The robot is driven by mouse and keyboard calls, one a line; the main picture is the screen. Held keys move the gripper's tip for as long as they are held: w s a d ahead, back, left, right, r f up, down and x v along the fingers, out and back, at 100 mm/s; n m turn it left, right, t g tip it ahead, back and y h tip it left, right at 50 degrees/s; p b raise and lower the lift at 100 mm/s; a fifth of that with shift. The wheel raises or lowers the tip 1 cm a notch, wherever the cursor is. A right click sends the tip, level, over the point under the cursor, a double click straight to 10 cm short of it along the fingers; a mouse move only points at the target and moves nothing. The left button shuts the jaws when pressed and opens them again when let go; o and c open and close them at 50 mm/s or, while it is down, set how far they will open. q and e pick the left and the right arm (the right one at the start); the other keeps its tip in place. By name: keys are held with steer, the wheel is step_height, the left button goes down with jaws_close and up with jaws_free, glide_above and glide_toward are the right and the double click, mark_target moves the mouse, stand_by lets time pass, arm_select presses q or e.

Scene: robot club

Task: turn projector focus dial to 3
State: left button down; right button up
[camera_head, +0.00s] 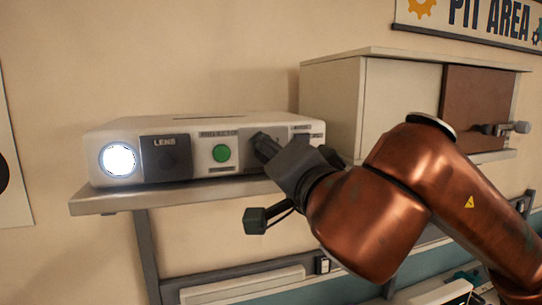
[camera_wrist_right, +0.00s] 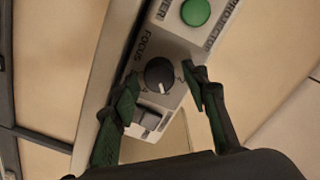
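The white projector (camera_head: 185,125) sits on a wall shelf, with a lit lens at its left end and a green button (camera_head: 221,153) on its front. In the head view my right gripper (camera_head: 262,147) is at the right part of the front and hides the dial. In the right wrist view the round dark focus dial (camera_wrist_right: 159,73) shows beside the word FOCUS, with small numbers around it. My right gripper (camera_wrist_right: 162,82) is open, one green-padded finger on each side of the dial. I cannot tell whether the fingers touch it, nor read its setting surely. My left gripper is out of view.
The shelf (camera_head: 95,203) carries the projector. A cabinet (camera_head: 330,105) with a brown door stands close to its right. Another control (camera_wrist_right: 147,119) lies just below the dial in the right wrist view, near my finger. Wall space above the projector is clear.

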steer(key=v, duration=1.2)
